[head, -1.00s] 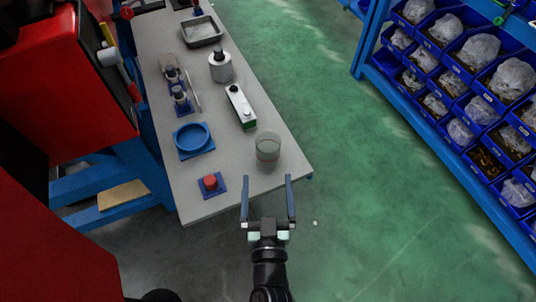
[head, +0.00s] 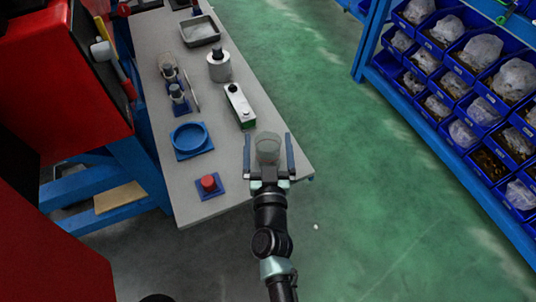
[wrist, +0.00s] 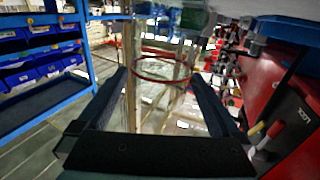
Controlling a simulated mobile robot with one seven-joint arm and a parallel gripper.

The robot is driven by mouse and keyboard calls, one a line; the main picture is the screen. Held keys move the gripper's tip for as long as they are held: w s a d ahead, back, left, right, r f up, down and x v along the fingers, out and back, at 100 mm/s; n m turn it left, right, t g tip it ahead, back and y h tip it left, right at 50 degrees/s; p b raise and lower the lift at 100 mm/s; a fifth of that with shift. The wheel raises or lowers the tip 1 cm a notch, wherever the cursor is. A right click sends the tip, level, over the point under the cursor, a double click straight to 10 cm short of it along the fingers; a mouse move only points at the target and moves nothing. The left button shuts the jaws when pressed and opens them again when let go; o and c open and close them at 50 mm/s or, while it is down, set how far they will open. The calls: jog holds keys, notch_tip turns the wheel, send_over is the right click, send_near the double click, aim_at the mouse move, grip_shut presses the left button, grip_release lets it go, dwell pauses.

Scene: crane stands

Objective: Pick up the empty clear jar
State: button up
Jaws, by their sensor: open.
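The empty clear jar (head: 267,146) stands near the front right end of the grey table in the head view. My gripper (head: 268,136) is open, with one finger on the left and one on the right of the jar. The palm is close to the jar's near side; I cannot tell whether it touches. In the wrist view the see-through jar (wrist: 160,95) fills the space between the fingers of my gripper (wrist: 158,76), and a reddish ring shows at its edge. Small gaps seem to remain beside the jar.
On the table (head: 225,185) are a red button on a blue base (head: 208,184), a blue round dish (head: 189,138), a white and green box (head: 240,106), a white roll (head: 219,66) and a metal tray (head: 200,31). Blue bin shelves (head: 460,90) stand right across clear green floor.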

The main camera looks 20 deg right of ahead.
jog(key=c, duration=1.3)
